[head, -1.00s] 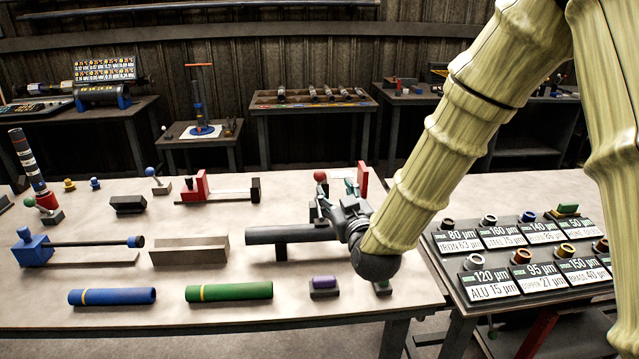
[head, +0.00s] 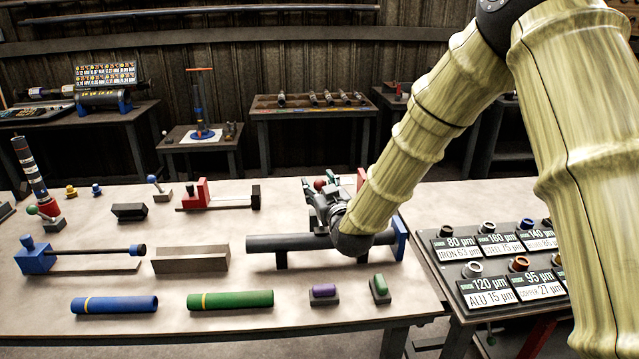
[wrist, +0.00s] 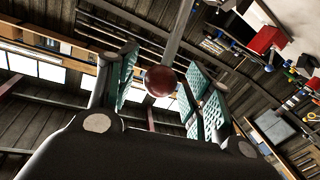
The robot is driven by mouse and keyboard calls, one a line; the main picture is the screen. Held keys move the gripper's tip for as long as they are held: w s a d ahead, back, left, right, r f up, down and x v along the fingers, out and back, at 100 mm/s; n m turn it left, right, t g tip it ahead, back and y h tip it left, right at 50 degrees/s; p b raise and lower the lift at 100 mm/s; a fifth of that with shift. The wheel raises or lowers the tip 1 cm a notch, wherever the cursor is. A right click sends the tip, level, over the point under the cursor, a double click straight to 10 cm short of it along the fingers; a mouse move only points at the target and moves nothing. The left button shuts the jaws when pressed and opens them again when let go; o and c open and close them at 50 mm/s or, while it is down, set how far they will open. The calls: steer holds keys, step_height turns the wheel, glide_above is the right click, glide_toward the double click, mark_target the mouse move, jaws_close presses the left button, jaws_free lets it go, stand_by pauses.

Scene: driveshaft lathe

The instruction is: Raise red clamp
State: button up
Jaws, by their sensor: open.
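The red clamp shows as a round red knob (head: 319,185) beyond the long dark cylinder on the bench. Its lower part is hidden behind my gripper. My gripper (head: 322,188) is at the knob, its wrist above the cylinder. In the wrist view, the red knob (wrist: 161,81) sits in the gap between the teal-padded fingers of my gripper (wrist: 155,88). The fingers are spread, with a visible gap on each side of the knob.
The dark cylinder (head: 285,242) lies just in front, with a blue end piece (head: 400,238) at its right. A red upright block (head: 361,179) stands close to the right of the knob.

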steer(key=shift+w, duration=0.25)
jaws_close()
steer(key=shift+r, duration=0.15)
